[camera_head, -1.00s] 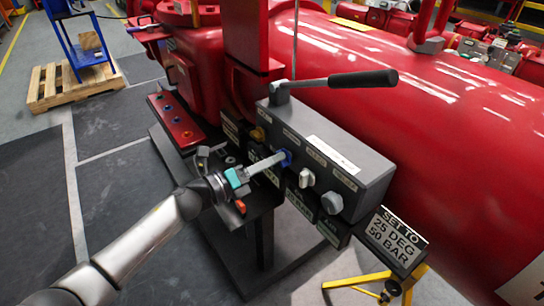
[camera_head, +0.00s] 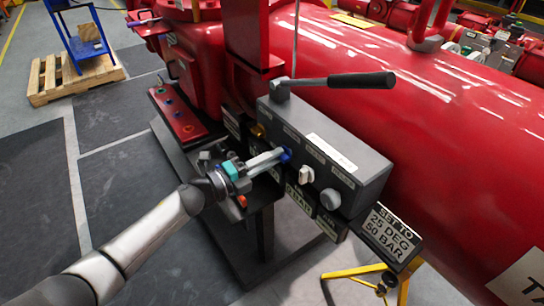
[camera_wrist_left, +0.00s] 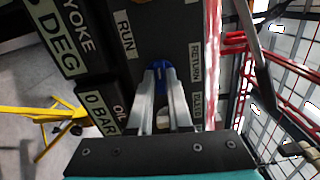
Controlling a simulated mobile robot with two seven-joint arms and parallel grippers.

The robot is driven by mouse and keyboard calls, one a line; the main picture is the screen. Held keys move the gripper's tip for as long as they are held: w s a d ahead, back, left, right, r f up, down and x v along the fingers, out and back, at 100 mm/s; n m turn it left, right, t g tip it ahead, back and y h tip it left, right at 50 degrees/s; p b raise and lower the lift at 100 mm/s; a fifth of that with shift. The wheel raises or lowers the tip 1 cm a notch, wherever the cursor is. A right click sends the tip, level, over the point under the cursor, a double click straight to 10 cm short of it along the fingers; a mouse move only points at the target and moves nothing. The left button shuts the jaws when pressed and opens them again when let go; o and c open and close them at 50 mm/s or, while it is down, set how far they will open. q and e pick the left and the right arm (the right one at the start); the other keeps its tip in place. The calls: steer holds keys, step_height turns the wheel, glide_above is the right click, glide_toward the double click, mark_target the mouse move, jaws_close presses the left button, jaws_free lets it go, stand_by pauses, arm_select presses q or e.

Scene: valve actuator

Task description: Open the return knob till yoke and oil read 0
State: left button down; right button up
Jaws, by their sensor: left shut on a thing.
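The dark grey valve box (camera_head: 340,160) sits beside the red cylinder and has a row of knobs on its front. My left gripper (camera_head: 279,157) is shut on a blue knob (camera_head: 287,153). In the left wrist view its two fingers straddle the blue knob (camera_wrist_left: 158,64), near the labels RUN and RETURN. A white knob (camera_head: 306,174) and a grey knob (camera_head: 330,199) stand to its right. The yoke sign (camera_wrist_left: 58,38) and oil sign (camera_wrist_left: 100,112) show in the wrist view, partly cut or covered; "DEG" and "0 BAR" can be read. My right gripper is not in view.
A lever with a black handle (camera_head: 362,80) extends above the box. A brass knob (camera_head: 257,131) is left of the blue one. Open floor lies at left.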

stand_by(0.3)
arm_select(q)
steer(key=c, duration=0.8)
jaws_free()
steer(key=shift+c, duration=0.2)
steer(key=shift+a, duration=0.1)
steer(key=v, duration=1.5)
steer(key=shift+p, duration=0.35)
steer(key=shift+s, duration=0.1)
